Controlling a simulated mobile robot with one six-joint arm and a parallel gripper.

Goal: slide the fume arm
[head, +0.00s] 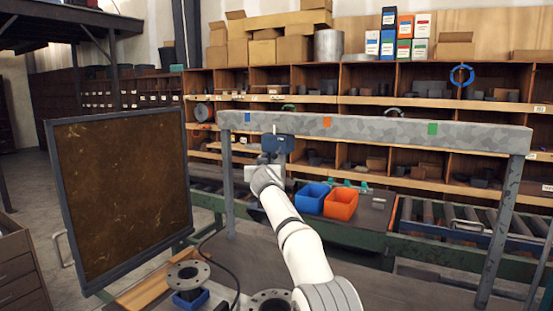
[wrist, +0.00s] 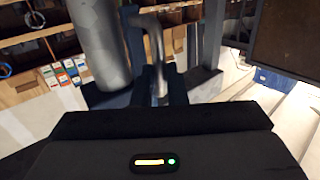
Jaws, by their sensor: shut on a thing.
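The fume arm's dark blue carriage (head: 278,144) hangs on a mottled grey overhead rail (head: 380,127), between the rail's blue mark (head: 247,117) and orange mark (head: 327,122), nearer the blue. A green mark (head: 432,128) is farther right. My gripper (head: 270,162) is up at the carriage, just below the rail. In the wrist view a bent grey metal handle (wrist: 156,45) runs between the dark fingers of my gripper (wrist: 160,85), which are shut on it. The rail also shows there (wrist: 100,45). The rest of the carriage is partly hidden.
A dark framed brown panel (head: 120,195) stands left of the rail. Flanged pipe parts (head: 188,274) lie on the bench below. Blue (head: 311,196) and orange (head: 341,204) bins stand behind. A rail post (head: 500,230) is at the right.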

